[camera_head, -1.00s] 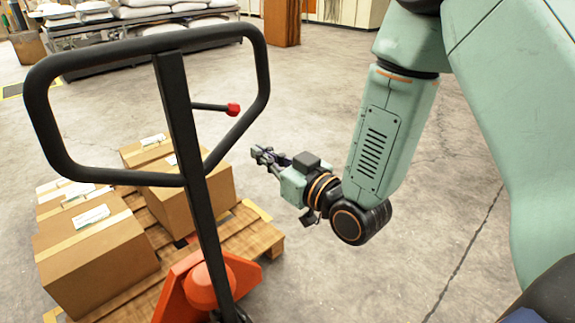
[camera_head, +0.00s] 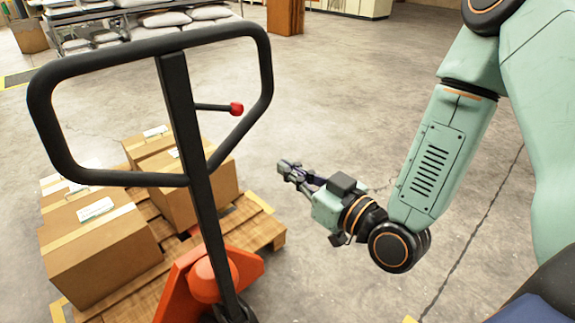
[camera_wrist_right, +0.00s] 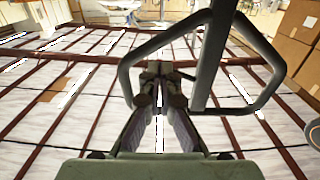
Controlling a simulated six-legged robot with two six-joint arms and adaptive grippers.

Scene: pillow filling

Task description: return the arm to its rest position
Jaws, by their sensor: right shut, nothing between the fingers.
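My right arm (camera_head: 432,165) comes in from the upper right in the head view, bent at the elbow. Its right gripper (camera_head: 287,170) points to the left, above bare floor, to the right of the pallet truck's handle. In the right wrist view the two fingers of the gripper (camera_wrist_right: 160,82) are together with nothing between them. My left arm and gripper are not in view.
A black pallet truck handle (camera_head: 180,95) with a red-tipped lever stands close in front. Its orange base (camera_head: 235,268) is at a wooden pallet (camera_head: 262,232) carrying several cardboard boxes (camera_head: 100,250). Racks with white sacks (camera_head: 165,18) are behind. The concrete floor right of the pallet is clear.

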